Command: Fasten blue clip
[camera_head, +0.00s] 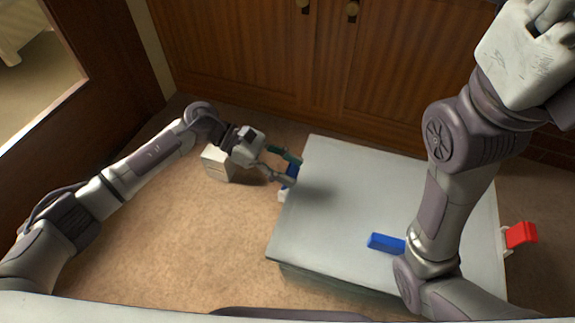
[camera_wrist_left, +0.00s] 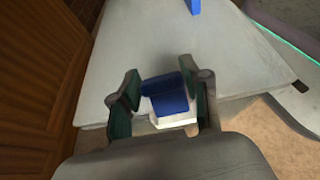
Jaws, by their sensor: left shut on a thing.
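The blue clip (camera_wrist_left: 168,92) sits on a white mount at the left edge of a pale grey box lid (camera_head: 350,190). It also shows in the head view (camera_head: 292,170), partly covered by my fingers. My left gripper (camera_head: 290,168) reaches it from the left and is shut on it. In the left wrist view, the gripper's two green-grey fingers (camera_wrist_left: 164,98) stand on either side of the clip. The clip's blue flap is bent, with its upper part towards the lid.
A blue handle (camera_head: 386,243) lies on the lid near my right arm. A red clip (camera_head: 520,235) sticks out from the box's right edge. A small white box (camera_head: 216,163) stands on the carpet behind my left wrist. Wooden cabinet doors (camera_head: 300,60) close off the back.

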